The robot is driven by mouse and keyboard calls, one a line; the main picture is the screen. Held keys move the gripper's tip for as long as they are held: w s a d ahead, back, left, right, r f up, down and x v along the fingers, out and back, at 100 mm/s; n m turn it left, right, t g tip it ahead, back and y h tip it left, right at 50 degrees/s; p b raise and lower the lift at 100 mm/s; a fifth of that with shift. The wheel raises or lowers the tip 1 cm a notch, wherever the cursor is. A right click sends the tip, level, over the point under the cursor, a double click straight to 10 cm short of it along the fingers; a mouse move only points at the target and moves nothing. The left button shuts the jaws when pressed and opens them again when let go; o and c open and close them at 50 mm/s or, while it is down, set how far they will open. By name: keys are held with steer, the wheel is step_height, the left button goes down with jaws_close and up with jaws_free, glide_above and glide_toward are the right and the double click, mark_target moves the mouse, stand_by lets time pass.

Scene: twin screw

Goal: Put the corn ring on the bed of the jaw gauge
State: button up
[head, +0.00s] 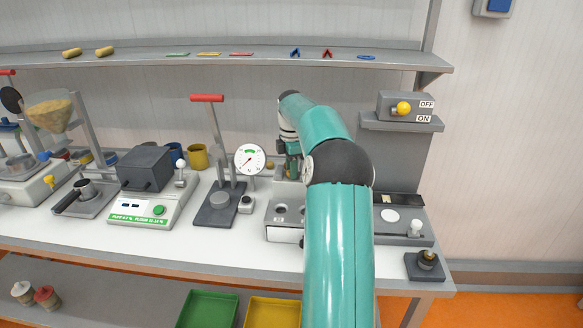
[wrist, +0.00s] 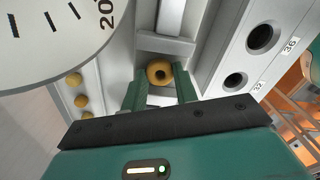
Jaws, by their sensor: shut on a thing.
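In the wrist view, my gripper (wrist: 160,92) has its two green fingers closed on the corn ring (wrist: 159,72), a small yellow ring with a dark hole. The ring shows just beyond the fingertips, close to a grey cross block and channel (wrist: 165,45) that look like part of the jaw gauge. I cannot tell whether the ring touches the bed. In the head view, my gripper (head: 291,172) is beside the round dial (head: 250,159), partly hidden by my arm. The ring cannot be made out clearly there.
A grey block with round holes marked 32 and 36 (wrist: 232,80) stands close on the right in the wrist view. The large white dial (wrist: 50,35) is close on the left, with several yellow balls (wrist: 78,90) below it. A red-handled press (head: 215,195) stands left of the dial.

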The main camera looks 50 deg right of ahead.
steer(key=shift+f, duration=0.15)
steer(key=o, duration=0.7)
step_height(320, 180, up, 12)
steer(key=shift+r, duration=0.2)
